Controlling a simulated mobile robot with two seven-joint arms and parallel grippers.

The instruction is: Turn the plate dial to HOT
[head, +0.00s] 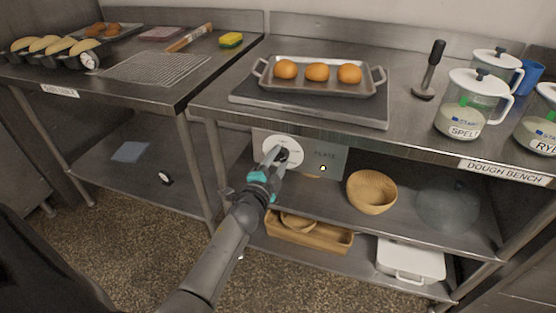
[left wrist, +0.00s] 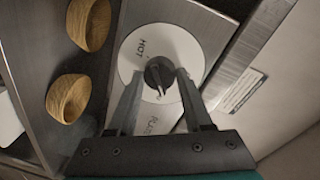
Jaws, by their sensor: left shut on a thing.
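The plate dial (head: 283,153) is a white disc with a dark knob on the panel under the bench edge. The panel (head: 325,160) reads PLATE. In the left wrist view the dial (left wrist: 143,45) shows the word HOT beside its dark knob (left wrist: 158,73). My left gripper (head: 279,156) is at the dial, and its two fingers (left wrist: 158,85) close on the knob from both sides. The fingers hide part of the disc's lettering. The plate (head: 240,97) on the bench carries a metal tray (head: 320,92) with several buns. My right gripper is not in view.
A wooden bowl (head: 371,192) and a glass dome (head: 447,207) sit on the shelf right of the panel. A wooden box (head: 335,240) and a white bin (head: 410,260) are lower down. Labelled jars (head: 470,110) stand on the bench at right.

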